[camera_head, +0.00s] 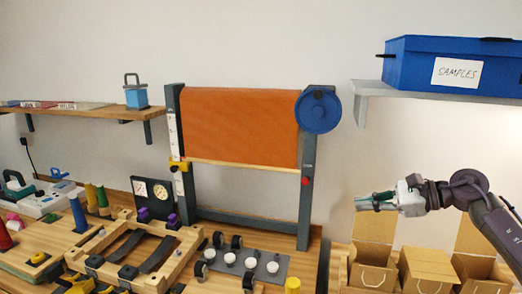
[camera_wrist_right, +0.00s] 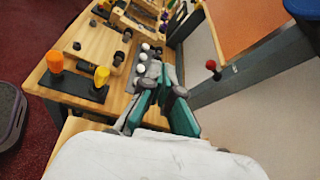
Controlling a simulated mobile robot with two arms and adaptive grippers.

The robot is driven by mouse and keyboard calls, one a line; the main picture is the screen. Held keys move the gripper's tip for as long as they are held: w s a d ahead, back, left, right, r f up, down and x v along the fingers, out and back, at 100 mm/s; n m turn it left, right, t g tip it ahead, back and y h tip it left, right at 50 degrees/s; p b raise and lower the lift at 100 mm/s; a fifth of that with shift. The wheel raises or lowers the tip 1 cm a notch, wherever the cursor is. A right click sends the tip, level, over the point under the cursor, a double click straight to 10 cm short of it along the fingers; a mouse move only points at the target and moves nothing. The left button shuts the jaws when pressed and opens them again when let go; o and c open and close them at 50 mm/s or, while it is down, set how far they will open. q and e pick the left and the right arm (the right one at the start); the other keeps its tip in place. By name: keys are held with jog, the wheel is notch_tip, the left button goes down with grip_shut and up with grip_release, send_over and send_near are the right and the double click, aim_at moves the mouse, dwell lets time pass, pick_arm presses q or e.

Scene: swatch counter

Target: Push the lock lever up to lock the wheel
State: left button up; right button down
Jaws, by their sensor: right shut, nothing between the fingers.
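The blue round wheel (camera_head: 318,111) is at the top of the right post of a grey frame. It also shows at the top right corner of the right wrist view (camera_wrist_right: 307,8). Lower on that post is a red knob (camera_head: 306,181), which looks like the end of the lock lever. In the right wrist view the red knob (camera_wrist_right: 211,65) sits on a short dark stem. My right gripper (camera_head: 360,203) is shut and empty, pointing left, to the right of the knob and slightly lower, apart from it. Its fingers show in the wrist view (camera_wrist_right: 162,82). My left gripper is out of view.
An orange cloth (camera_head: 240,125) hangs in the frame. A blue SAMPLES box (camera_head: 410,68) stands on a shelf at upper right. Cardboard boxes (camera_head: 372,266) stand below my right gripper. The wooden counter (camera_head: 205,240) holds knobs and fixtures. Free air lies between gripper and post.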

jog(key=a+f+m+t+y, duration=0.2)
jog(key=a+m+t+y, duration=0.2)
jog(key=a+m+t, duration=0.55)
jog(key=s+d+f+m+h, duration=0.25)
jog(key=f+m+h, duration=0.35)
jog(key=m, duration=0.5)
jog(key=s+d+f+m+h, duration=0.2)
jog(key=s+f+m+h, duration=0.3)
jog(key=m, duration=0.5)
jog(key=s+d+f+m+h, duration=0.2)
jog(key=f+m+h, duration=0.5)
jog(key=m, duration=0.4)
jog(key=s+f+m+g+y, duration=0.1)
jog(key=s+f+m+g, duration=0.5)
jog(key=s, duration=0.8)
jog(key=s+f+m+g+y, duration=0.1)
jog(key=s+f+m+g, duration=0.2)
jog(key=s+f+g, duration=0.7)
jog(key=s+f+t, duration=0.2)
jog(key=f, duration=1.1)
jog(key=s+f+t, duration=0.1)
jog(key=s+f, duration=0.2)
jog(key=f, duration=0.9)
jog(key=s+d+f+g, duration=0.1)
jog(key=s+d+f, duration=0.1)
jog(key=s+f, duration=1.3)
jog(key=shift+s+f+h, duration=0.25)
jog(key=shift+s+h, duration=0.05)
jog(key=shift+s, duration=0.25)
